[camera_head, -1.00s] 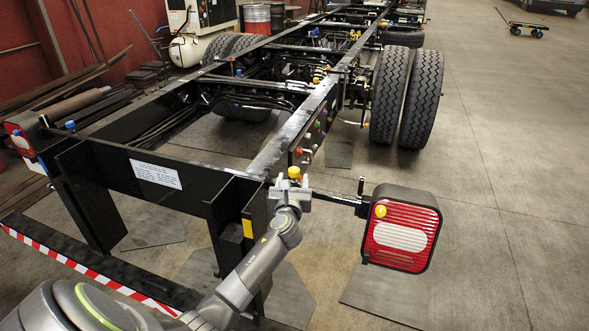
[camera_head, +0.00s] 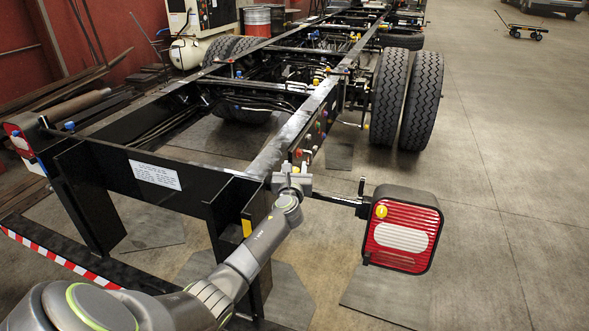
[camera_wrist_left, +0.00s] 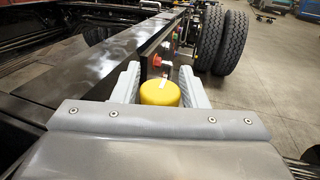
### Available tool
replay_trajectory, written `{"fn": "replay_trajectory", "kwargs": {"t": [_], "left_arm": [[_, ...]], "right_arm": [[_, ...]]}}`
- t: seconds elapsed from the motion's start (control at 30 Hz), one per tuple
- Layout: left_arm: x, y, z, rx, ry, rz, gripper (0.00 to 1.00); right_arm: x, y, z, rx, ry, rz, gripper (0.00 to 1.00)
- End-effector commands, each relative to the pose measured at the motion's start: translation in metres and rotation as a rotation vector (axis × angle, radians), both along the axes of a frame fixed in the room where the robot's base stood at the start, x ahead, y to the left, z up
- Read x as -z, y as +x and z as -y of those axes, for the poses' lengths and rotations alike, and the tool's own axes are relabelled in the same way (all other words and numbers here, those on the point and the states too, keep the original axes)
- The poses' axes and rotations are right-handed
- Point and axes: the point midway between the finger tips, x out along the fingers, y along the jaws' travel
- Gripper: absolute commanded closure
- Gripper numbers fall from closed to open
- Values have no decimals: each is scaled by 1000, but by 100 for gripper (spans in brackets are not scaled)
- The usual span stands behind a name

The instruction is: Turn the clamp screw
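The yellow clamp screw head (camera_wrist_left: 160,93) is a round cap with a small white mark on top, beside the chassis rail. In the left wrist view it sits between the two fingers of my left gripper (camera_wrist_left: 160,84). The fingers stand wide apart, one on each side of the cap, with at most a very narrow gap. I see no clear grip on it. In the head view my left gripper (camera_head: 292,181) is at the rear end of the right rail and hides most of the cap. My right gripper is not in view.
The black chassis frame (camera_head: 195,202) fills the left and middle. Double tyres (camera_head: 420,100) stand farther back.

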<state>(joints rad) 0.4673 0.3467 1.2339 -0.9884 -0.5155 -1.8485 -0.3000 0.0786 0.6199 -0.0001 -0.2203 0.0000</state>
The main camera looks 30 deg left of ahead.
Motion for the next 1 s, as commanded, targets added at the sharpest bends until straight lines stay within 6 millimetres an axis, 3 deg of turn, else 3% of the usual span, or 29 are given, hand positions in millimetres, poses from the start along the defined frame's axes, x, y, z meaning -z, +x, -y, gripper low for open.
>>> {"fn": "replay_trajectory", "kwargs": {"t": [0.03, 0.23, 0.57, 1.0], "left_arm": [[0, 0, 0, 0, 0, 0, 68], [0, 0, 0, 0, 0, 0, 91], [1, 0, 1, -54, -2, 0, 91], [3, -2, -2, -394, -1, 1, 91]], "right_arm": [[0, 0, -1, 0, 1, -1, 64], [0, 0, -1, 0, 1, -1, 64], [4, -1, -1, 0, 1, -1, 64], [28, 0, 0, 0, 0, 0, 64]]}}
